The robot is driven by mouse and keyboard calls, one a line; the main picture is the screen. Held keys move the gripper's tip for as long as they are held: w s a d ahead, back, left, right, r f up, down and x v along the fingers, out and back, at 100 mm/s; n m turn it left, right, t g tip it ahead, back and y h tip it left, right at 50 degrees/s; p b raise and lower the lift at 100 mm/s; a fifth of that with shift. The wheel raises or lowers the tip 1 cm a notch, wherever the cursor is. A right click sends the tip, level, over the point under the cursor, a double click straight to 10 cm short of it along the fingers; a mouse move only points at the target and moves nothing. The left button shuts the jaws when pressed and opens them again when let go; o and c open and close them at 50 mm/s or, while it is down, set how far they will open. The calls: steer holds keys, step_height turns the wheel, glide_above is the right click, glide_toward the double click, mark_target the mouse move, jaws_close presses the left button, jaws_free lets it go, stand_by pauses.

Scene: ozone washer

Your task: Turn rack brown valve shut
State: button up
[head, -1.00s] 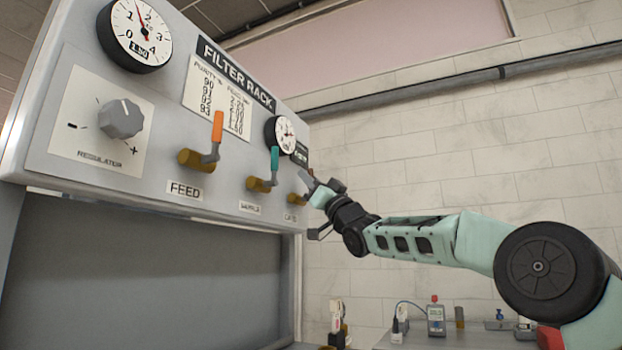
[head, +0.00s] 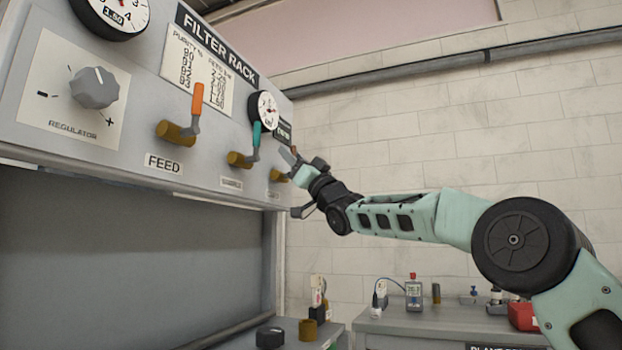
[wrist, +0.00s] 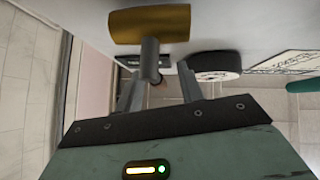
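The rack's third valve has a brass body (head: 278,175) at the panel's right end in the head view. Its brass body and grey lever stem (wrist: 150,58) show close up in the wrist view. The brown handle is mostly hidden. My gripper (head: 294,158) is at this valve. In the wrist view my gripper (wrist: 160,75) has its fingers apart, one on each side of the stem, with gaps visible. I cannot tell whether either finger touches it. The orange feed lever (head: 197,97) and the teal middle lever (head: 256,136) point up.
The filter rack panel (head: 60,145) holds a regulator knob (head: 95,88) and gauges, including a small gauge (head: 265,110) close to my gripper. Below right is a bench (head: 400,322) with several small items. The wall side right of the panel is clear.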

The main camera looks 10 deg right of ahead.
steer(key=b+v, duration=0.4)
steer(key=v, duration=1.3)
steer(key=shift+b, duration=0.35)
